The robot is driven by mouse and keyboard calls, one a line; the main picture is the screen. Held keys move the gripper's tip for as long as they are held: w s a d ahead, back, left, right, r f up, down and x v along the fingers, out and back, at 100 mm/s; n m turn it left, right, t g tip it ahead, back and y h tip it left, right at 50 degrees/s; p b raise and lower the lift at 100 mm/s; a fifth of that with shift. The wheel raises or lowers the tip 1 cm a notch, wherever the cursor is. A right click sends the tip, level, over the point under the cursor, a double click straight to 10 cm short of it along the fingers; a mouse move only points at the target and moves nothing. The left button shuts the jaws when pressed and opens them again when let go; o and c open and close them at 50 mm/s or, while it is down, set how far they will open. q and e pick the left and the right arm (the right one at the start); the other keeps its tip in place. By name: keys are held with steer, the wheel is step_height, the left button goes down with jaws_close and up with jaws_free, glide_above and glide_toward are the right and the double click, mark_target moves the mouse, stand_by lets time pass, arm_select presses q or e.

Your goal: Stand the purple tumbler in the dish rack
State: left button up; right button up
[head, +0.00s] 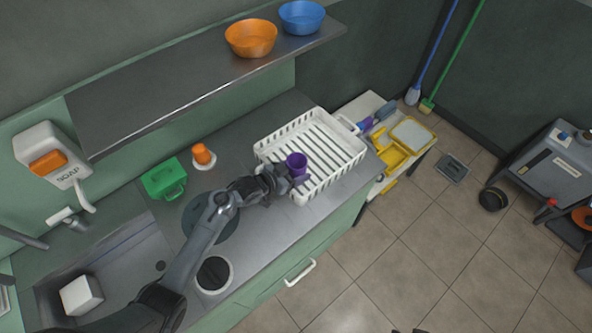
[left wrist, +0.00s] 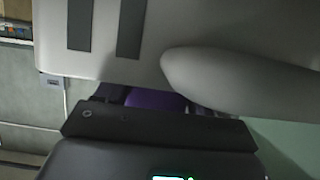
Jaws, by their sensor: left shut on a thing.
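The purple tumbler (head: 297,160) is upright in the head view, with its open mouth facing up. My left gripper (head: 290,176) is shut on it. The tumbler is over the front left part of the white dish rack (head: 352,156) in the picture; I cannot tell whether its base touches the rack floor. In the left wrist view, a purple strip of the tumbler (left wrist: 156,100) shows beyond the dark gripper body, and most of it is hidden. My right gripper is not in view.
The rack has raised slatted walls and stands at the counter's right end. A shelf (head: 190,85) with orange (head: 251,38) and blue bowls (head: 301,16) overhangs the back.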

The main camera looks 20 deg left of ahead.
arm_select(q)
steer(key=shift+f, duration=0.1)
steer(key=shift+f+b, duration=0.3)
steer(key=shift+f, duration=0.2)
steer(key=o, duration=1.3)
steer(key=shift+c, duration=0.2)
